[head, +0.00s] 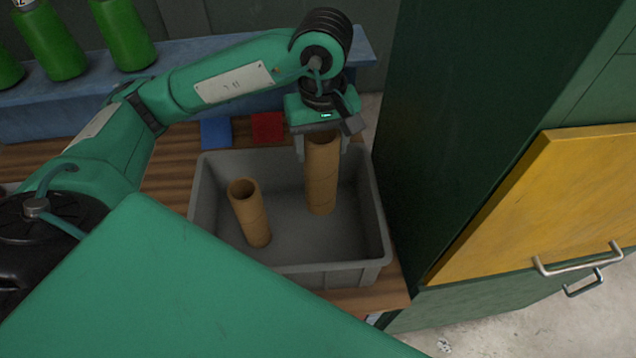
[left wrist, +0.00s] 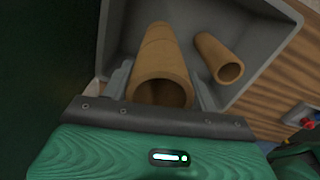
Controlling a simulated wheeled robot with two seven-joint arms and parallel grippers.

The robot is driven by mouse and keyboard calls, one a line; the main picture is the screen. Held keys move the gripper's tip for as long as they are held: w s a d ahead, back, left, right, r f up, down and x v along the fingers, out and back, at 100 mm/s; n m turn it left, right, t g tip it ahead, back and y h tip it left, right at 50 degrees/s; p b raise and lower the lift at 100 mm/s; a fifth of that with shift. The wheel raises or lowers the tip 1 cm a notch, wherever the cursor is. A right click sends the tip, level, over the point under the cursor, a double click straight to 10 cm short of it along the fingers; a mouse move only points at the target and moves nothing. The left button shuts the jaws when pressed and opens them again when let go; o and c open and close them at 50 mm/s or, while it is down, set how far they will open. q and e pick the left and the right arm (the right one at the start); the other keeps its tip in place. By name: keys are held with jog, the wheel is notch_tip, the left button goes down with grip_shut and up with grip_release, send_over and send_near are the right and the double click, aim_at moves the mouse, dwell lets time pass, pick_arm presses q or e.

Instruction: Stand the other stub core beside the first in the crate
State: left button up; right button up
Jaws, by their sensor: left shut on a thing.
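The grey crate (head: 292,270) stands on the wooden bench. One brown cardboard stub core (head: 250,213) stands in its left part, leaning a little in the picture. My left gripper (head: 322,148) points down over the back right part of the crate and is shut on the top of the other stub core (head: 321,185). That core is upright inside the crate, apart from the first and to its right; I cannot tell whether its lower end touches the floor. The left wrist view shows the held core (left wrist: 162,70) between the fingers and the first core (left wrist: 217,58) beside it. My right gripper is not in view.
Blue (head: 216,131) and red (head: 267,127) flat pieces lie behind the crate. Green bottles (head: 124,35) stand on a blue shelf (head: 180,92) at the back left. A dark green cabinet (head: 450,100) rises close to the crate's right, with a yellow drawer front (head: 545,200).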

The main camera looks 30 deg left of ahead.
aim_at(321, 191)
pick_arm(q)
notch_tip(321, 191, down, 10)
jog(key=shift+f+p, duration=0.25)
jog(key=shift+p, duration=0.8)
notch_tip(321, 191, down, 4)
jog(key=shift+r+p, duration=0.15)
jog(key=shift+p, duration=0.4)
jog(key=shift+f, duration=0.2)
jog(key=shift+f+b, duration=0.15)
jog(key=shift+b, duration=0.15)
jog(key=o, duration=1.4)
